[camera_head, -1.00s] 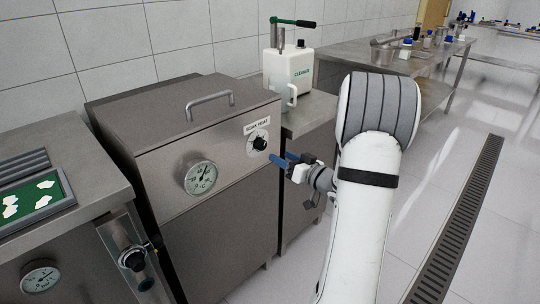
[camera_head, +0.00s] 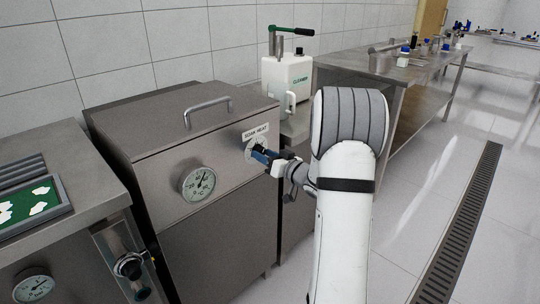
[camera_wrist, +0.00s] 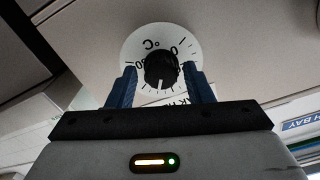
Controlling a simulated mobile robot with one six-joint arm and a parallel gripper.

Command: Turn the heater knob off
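The heater knob is a black dial on a white scale plate under the "SOAK HEAT" label (camera_head: 255,132), on the front of the steel soak tank (camera_head: 225,225). In the wrist view the knob (camera_wrist: 161,70) sits between the two blue fingers of my gripper (camera_wrist: 160,84), and the scale marks show upside down around it. The fingers are apart, one on each side of the knob. I cannot tell whether they touch it. In the head view my gripper (camera_head: 262,156) is at the knob and partly covers the dial.
A round temperature gauge (camera_head: 198,184) is left of the knob. A lid handle (camera_head: 208,112) is on top of the tank. A white cleaner jug (camera_head: 287,78) with a green-handled pump stands behind.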

